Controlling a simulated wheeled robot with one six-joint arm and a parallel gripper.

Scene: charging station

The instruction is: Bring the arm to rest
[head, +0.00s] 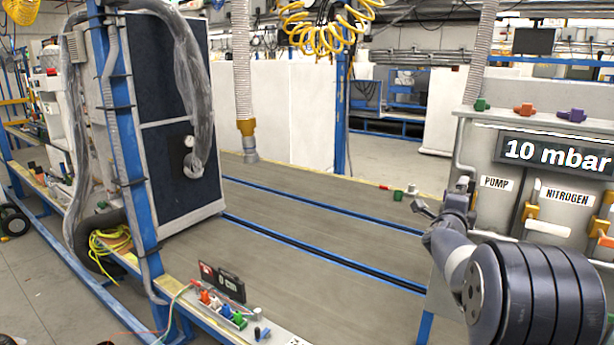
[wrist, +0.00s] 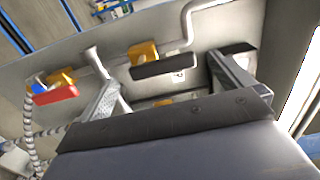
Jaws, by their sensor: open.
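My gripper (wrist: 164,62) shows in the wrist view with its two fingers wide apart and nothing between them. It faces a grey panel (wrist: 210,25) with yellow-bodied valves, one with a black handle (wrist: 163,67) and one with a red handle (wrist: 55,94). I cannot tell whether a finger touches any of these. In the head view my arm is bent at the lower right, in front of the valve panel (head: 483,150). That panel carries PUMP and NITROGEN labels and a display (head: 556,153) reading 10 mbar.
A grey worktop (head: 310,225) with blue rails lies left of my arm and is mostly clear. A hanging hose (head: 242,70) ends above it. A small display (head: 222,281) reading 0 cm stands at its front edge. A dark-faced cabinet (head: 175,150) stands at the left.

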